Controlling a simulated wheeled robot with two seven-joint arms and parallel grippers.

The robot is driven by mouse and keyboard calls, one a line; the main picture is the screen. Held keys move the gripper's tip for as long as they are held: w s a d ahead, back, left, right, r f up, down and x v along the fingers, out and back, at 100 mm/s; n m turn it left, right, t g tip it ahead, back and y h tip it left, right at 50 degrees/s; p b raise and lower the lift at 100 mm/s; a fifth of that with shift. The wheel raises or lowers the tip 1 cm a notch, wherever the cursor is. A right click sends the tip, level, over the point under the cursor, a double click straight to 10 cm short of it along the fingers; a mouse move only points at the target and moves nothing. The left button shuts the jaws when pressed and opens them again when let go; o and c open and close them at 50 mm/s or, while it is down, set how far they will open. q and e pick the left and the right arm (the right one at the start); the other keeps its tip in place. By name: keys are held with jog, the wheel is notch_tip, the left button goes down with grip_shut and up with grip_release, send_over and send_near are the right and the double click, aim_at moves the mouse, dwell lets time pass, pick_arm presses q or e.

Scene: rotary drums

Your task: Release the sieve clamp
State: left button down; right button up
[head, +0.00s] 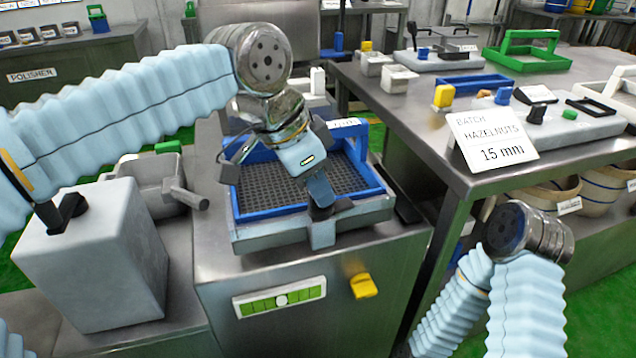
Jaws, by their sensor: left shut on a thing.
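A blue-framed sieve (270,215) with a dark mesh sits in a grey tray-like seat on top of a steel machine (215,262). The sieve clamp (322,233) is a grey piece at the middle of the seat's front edge. My left gripper (322,198) reaches down over the sieve's front rim and is shut on the clamp, at its upper part. The fingers hide most of what they hold, so the clamp's exact position cannot be told. My right arm shows at the lower right, but its gripper is not in view.
A yellow knob (363,286) and a green panel (280,299) are on the machine's front. A grey box (95,255) and a grey scoop-like container (160,183) stand at left. A steel table at right bears a card (492,138) reading "Batch hazelnuts 15 mm".

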pick_arm(q)
jog(key=shift+f+m+g, duration=0.2)
jog(key=shift+m+g, duration=0.2)
jog(key=shift+m, duration=0.4)
jog(key=shift+f, duration=0.1)
jog(key=c, duration=1.1)
grip_release()
jog(key=shift+r, duration=0.2)
jog(key=shift+v, duration=6.85)
jog(key=shift+a, duration=0.1)
